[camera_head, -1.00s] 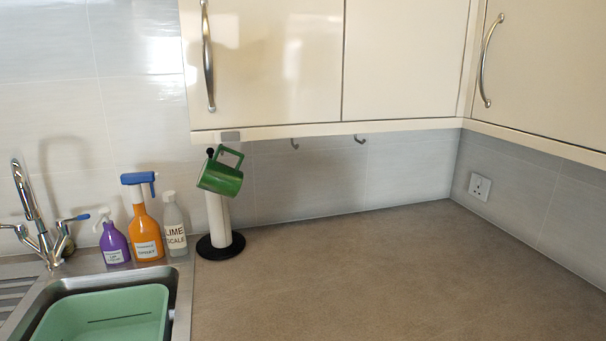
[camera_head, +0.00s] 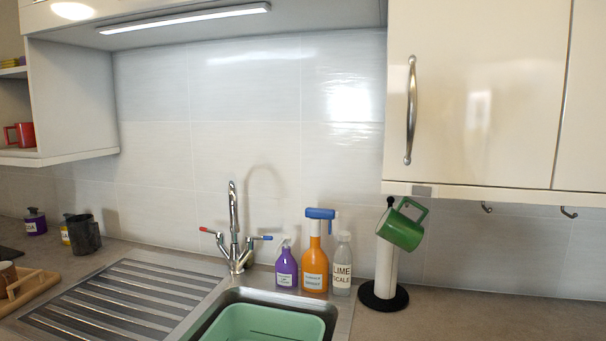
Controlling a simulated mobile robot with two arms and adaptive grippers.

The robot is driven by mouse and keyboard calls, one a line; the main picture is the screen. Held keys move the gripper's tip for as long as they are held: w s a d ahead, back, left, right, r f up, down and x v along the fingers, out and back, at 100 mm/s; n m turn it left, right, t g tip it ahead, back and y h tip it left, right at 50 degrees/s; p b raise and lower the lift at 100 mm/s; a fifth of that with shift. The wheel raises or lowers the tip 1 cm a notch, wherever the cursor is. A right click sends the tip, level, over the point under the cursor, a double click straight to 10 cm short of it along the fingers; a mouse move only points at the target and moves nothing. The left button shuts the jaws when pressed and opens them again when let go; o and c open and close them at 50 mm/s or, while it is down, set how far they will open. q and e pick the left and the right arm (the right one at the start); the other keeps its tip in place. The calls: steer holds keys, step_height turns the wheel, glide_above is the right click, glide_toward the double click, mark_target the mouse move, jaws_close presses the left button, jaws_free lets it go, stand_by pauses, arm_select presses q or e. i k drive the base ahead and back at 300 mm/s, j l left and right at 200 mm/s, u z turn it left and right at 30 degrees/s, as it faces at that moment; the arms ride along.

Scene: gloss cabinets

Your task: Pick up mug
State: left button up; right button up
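A green mug (camera_head: 403,228) hangs tilted under the right wall cabinet, its handle up and to the right. It overlaps the upper part of a white paper-roll stand with a black base (camera_head: 384,297); I cannot tell whether they touch. A dark mug or jug (camera_head: 85,236) stands on the left counter. Neither of my grippers shows in the head view.
A sink with a green basin (camera_head: 262,322), a tap (camera_head: 236,240) and a ribbed drainer (camera_head: 125,300) fill the middle. A purple bottle (camera_head: 287,266), an orange spray bottle (camera_head: 316,259) and a lime scale bottle (camera_head: 342,266) stand behind the sink. Counter right of the stand is clear.

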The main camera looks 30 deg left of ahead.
mark_target(25, 135)
steer(key=u, duration=2.45)
steer(key=i+j, duration=0.2)
